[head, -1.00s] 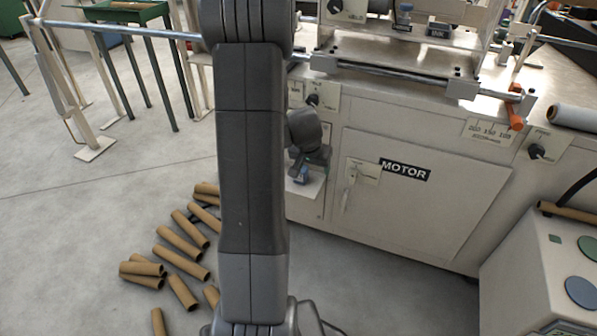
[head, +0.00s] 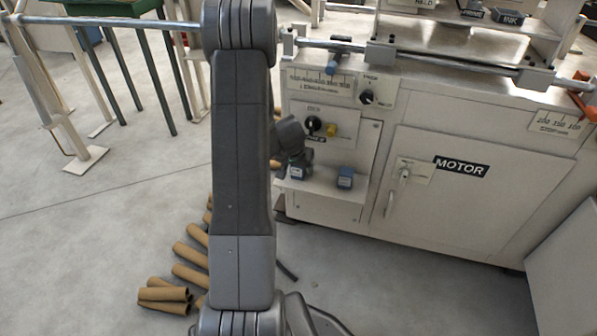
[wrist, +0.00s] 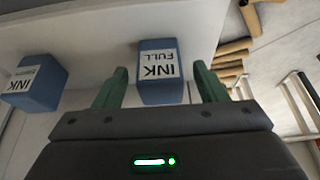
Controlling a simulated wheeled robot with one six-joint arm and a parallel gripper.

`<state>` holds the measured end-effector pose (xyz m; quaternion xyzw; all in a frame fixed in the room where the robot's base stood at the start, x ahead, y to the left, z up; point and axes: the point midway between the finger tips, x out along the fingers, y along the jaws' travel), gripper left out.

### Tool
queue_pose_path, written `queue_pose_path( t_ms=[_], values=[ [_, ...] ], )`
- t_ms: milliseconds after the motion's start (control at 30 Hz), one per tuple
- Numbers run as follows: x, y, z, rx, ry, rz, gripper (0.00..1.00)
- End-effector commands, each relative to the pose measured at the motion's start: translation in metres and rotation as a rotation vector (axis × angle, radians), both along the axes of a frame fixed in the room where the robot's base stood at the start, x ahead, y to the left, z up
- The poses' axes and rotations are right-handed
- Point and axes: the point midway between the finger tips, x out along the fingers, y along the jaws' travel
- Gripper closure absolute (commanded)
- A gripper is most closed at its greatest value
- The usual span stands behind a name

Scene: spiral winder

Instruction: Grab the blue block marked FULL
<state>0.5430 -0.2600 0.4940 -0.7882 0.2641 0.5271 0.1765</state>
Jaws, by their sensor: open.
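The blue block marked INK FULL (wrist: 160,88) has a white label, seen upside down, and sits on a pale shelf. It shows in the middle of the wrist view, between the two green fingers of my open, empty gripper (wrist: 160,68). I cannot tell how far the fingertips reach along its sides. In the head view it looks to be the left blue block (head: 297,174), just below my dark gripper (head: 294,158), whose fingers are hard to make out there. A second blue INK block (wrist: 33,90) stands to the left in the wrist view; its small lower word is unreadable.
In the head view the second block (head: 345,178) stands right of the first, with a gap between. The shelf (head: 322,187) juts from the cream machine (head: 430,220), below a knob and a yellow part. Cardboard tubes (head: 190,254) lie on the floor at left.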

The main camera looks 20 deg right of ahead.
Motion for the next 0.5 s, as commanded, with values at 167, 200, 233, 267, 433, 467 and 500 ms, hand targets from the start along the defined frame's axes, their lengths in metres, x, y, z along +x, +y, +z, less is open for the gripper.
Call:
queue_pose_path(
  t_ms=[167,200,233,267,433,467,500],
  values=[
    [0.0000,0.0002,0.0013,-0.001,-0.001,0.000,0.40],
    [0.0000,0.0002,0.0013,0.000,0.000,0.000,0.48],
    [0.0000,0.0002,0.0013,0.000,0.000,0.000,0.54],
    [0.0000,0.0003,0.0012,0.000,0.000,0.000,0.60],
    [0.0001,0.0003,0.0015,-0.001,-0.001,0.000,0.85],
    [0.0000,0.0003,0.0014,-0.001,-0.001,0.000,0.85],
    [0.0001,0.0003,0.0016,-0.001,-0.001,0.000,0.85]
  ],
)
